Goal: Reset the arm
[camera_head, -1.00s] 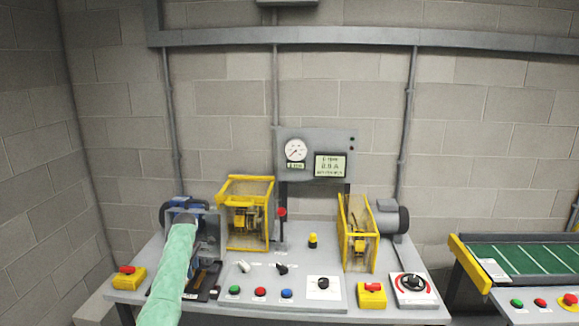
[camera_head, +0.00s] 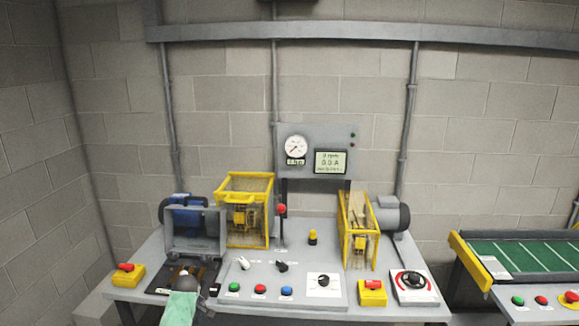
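My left arm, in a green sleeve (camera_head: 179,309), comes in at the bottom left of the head view. Its grey wrist and gripper (camera_head: 187,274) are low over the black base plate (camera_head: 160,283) at the left end of the bench, in front of the blue and grey motor unit (camera_head: 196,236). The fingers are small and dark here, and I cannot tell whether they are open or hold anything. My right gripper is out of view.
The grey bench (camera_head: 150,255) carries two yellow guards (camera_head: 247,190) (camera_head: 357,222), a red-knobbed lever (camera_head: 281,215), push buttons (camera_head: 260,291) and yellow stop boxes (camera_head: 372,292) (camera_head: 127,276). A gauge panel (camera_head: 318,150) stands behind. A green conveyor (camera_head: 520,255) is at the right.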

